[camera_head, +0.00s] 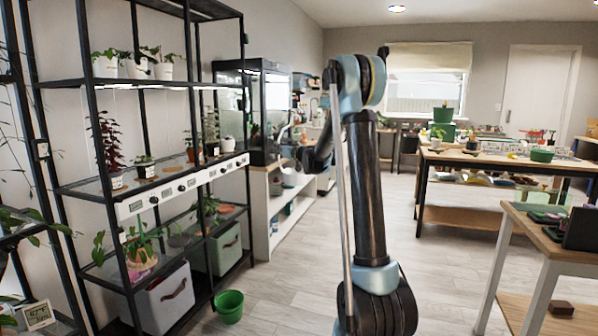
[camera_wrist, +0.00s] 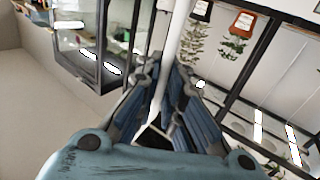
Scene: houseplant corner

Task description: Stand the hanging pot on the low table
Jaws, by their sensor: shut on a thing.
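My gripper (camera_wrist: 168,76) is shut on a slim white rod (camera_wrist: 181,30), which runs between the fingers and out past their tips in the wrist view. The rod looks like part of the hanging pot's hanger. In the head view my arm hides most of the gripper. A white bowl-like pot (camera_head: 291,178) shows just left of the arm, below a pale curved piece (camera_head: 283,133); I cannot tell for sure that it hangs from the gripper. A table with a wooden top and pale legs (camera_head: 549,236) stands at the right front; I cannot tell whether it is the low table.
A black shelving rack (camera_head: 84,190) with potted plants fills the left. A glass cabinet (camera_head: 263,105) stands above a white shelf unit (camera_head: 262,215). A green bucket (camera_head: 229,306) is on the floor. A long worktable (camera_head: 490,160) stands at right. Floor between is clear.

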